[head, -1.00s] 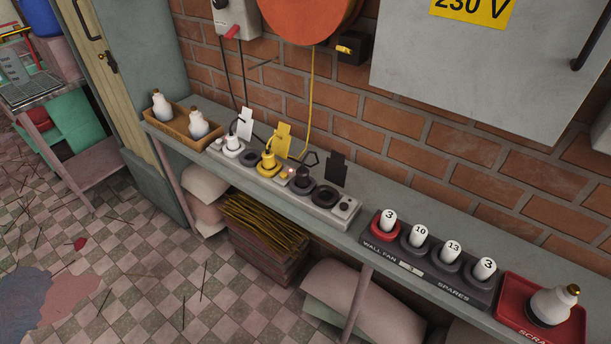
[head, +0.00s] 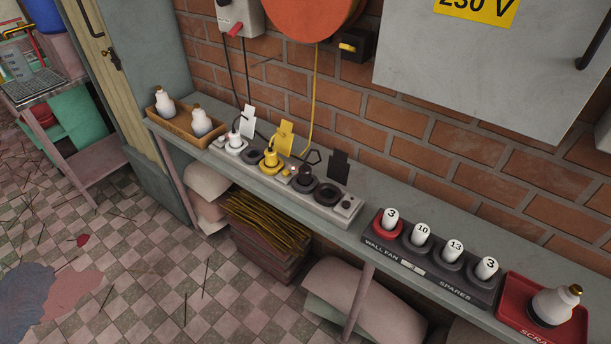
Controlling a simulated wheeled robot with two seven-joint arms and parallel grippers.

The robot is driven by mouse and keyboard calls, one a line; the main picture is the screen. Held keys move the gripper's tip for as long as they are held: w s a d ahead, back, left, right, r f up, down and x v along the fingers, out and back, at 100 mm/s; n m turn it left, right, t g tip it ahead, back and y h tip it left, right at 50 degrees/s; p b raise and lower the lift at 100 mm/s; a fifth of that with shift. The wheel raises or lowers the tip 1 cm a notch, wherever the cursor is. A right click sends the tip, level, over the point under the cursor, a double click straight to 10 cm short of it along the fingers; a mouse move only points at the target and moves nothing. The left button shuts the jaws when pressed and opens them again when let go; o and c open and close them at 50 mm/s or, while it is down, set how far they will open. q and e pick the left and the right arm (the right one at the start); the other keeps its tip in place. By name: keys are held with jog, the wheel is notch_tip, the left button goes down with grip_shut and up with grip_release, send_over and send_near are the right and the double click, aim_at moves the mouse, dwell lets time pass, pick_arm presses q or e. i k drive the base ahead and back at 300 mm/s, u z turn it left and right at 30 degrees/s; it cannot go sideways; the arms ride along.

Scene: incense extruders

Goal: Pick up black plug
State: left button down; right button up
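The black plug (head: 306,174) sits in a socket of the grey power strip (head: 348,205) on the shelf, with a thin black cord looping beside it. A black tag (head: 339,167) stands behind it against the wall. In the same strip are a yellow plug (head: 270,156) with a yellow tag (head: 286,137) and a white plug (head: 234,140) with a white tag (head: 248,121). A dark round socket to the right of the black plug looks empty. Neither of my grippers is in view.
A wooden tray (head: 176,132) with two white bottles stands at the shelf's left. A dark rack (head: 411,268) marked WALL FAN and SPARES holds several numbered white cylinders. A red tray (head: 541,325) with a bottle is at right. A grey cabinet (head: 480,70) hangs above.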

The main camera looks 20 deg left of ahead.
aim_at(304, 178)
jog(key=k, duration=0.5)
jog(key=u, duration=1.3)
jog(key=i, duration=1.1)
jog(key=z, duration=2.4)
